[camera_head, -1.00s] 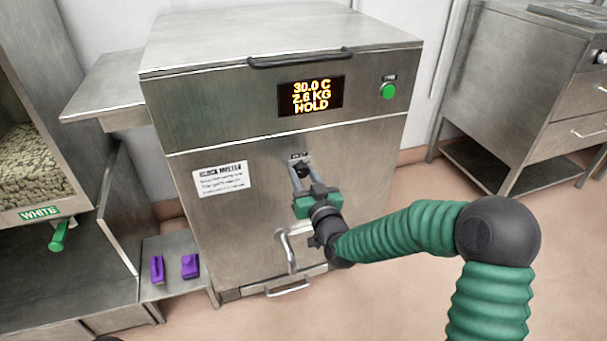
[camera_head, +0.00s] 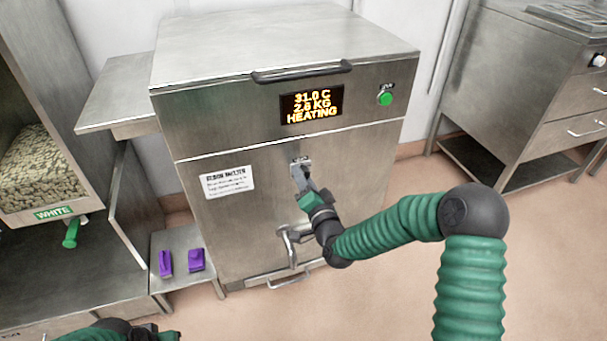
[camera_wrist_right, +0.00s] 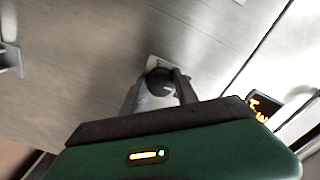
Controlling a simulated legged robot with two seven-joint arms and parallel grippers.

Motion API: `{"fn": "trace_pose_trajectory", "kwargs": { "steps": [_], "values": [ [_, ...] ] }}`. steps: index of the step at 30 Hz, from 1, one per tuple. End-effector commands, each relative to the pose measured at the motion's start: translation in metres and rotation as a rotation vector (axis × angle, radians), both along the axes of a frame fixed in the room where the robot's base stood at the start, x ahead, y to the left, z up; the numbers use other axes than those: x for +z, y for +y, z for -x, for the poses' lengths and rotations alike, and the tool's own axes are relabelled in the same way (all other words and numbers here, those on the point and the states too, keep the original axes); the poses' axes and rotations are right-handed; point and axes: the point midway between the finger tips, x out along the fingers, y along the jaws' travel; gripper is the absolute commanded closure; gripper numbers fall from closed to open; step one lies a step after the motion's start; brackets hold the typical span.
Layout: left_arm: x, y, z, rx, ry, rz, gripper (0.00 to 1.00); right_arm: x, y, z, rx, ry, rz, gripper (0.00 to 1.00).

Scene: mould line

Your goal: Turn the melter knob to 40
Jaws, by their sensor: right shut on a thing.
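The melter (camera_head: 240,215) is a steel cabinet with a flat lid. Its display (camera_head: 311,103) reads 31.0 C, 2.6 KG, HEATING. My right gripper (camera_head: 301,173) is at the front panel below the display, shut on the melter knob. The gripper's fingers hide most of the knob in the head view. In the right wrist view the dark round knob (camera_wrist_right: 160,82) shows between the fingers, in front of a pale plate. The knob's scale cannot be read. My left gripper shows only in part at the bottom left of the head view, and its jaws cannot be made out.
A green button (camera_head: 385,99) is at the panel's upper right. A tap (camera_head: 290,245) sticks out just below my right gripper. Purple pieces (camera_head: 196,260) lie on a low shelf at left, beside the WHITE pellet hopper (camera_head: 40,175). A steel cabinet (camera_head: 535,90) stands at right.

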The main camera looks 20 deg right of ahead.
Motion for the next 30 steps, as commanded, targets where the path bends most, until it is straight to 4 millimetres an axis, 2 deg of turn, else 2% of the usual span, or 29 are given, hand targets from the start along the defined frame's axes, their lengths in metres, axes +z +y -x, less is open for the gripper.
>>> {"fn": "trace_pose_trajectory", "kwargs": {
  "steps": [9,23,24,29,30],
  "values": [
    [0.0083,0.0,0.0,0.0,0.0,0.0,0.64,-0.0018,-0.0023,0.0005,-0.005,0.009,-0.104,1.0],
    [0.0086,0.0,0.0,0.0,0.0,0.0,0.64,-0.003,-0.0027,0.0006,-0.006,0.01,-0.117,1.0],
    [0.0086,0.0,0.0,0.0,0.0,0.0,0.64,-0.003,-0.0027,0.0006,-0.006,0.011,-0.117,0.63],
    [0.0086,0.0,0.0,0.0,0.0,0.0,0.64,-0.0022,-0.0022,0.0005,-0.005,0.009,-0.117,0.42],
    [0.0087,0.0,0.0,0.0,0.0,0.0,0.64,-0.0019,-0.002,0.0004,-0.004,0.008,-0.117,0.42]
  ]
}}
